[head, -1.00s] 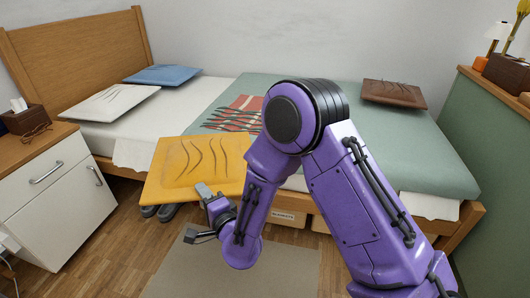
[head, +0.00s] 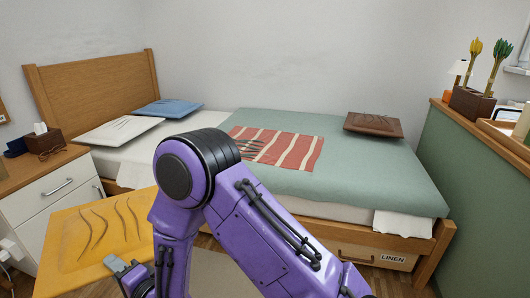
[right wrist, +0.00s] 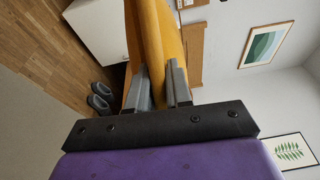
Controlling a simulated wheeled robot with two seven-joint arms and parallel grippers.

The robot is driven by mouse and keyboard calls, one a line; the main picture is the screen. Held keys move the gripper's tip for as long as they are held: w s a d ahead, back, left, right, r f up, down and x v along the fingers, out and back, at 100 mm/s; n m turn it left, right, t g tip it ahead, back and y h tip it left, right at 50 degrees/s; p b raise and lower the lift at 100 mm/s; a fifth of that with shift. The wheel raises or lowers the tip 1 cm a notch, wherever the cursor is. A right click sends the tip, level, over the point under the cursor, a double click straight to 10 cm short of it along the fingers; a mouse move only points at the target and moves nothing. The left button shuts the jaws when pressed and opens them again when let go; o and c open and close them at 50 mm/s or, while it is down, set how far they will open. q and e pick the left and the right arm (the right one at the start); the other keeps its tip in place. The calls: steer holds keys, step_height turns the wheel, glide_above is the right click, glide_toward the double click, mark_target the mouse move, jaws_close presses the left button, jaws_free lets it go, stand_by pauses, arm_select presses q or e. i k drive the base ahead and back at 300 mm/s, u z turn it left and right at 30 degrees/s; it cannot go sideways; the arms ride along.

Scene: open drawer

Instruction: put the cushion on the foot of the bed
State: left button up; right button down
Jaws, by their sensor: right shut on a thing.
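The yellow cushion (head: 98,236) is held up at the lower left of the head view, off the bed. My right gripper (head: 122,268) is shut on its near edge. The right wrist view shows the cushion (right wrist: 155,35) pinched between the two fingers of the gripper (right wrist: 163,85). The bed (head: 345,174) stands across the middle of the head view, with its headboard at the left. Its foot is at the right end, over a green blanket. My left gripper is not in view.
A brown cushion (head: 373,124) lies at the back of the bed's right end. A red striped cloth (head: 290,150) lies mid-bed. White (head: 120,130) and blue (head: 167,108) pillows lie near the headboard. A nightstand (head: 55,188) is at left, a green partition (head: 470,190) at right. The front right of the blanket is clear.

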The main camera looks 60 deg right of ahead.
mark_target(363, 162)
steer(key=u, duration=0.45)
steer(key=i, duration=0.8)
steer(key=z, duration=2.75)
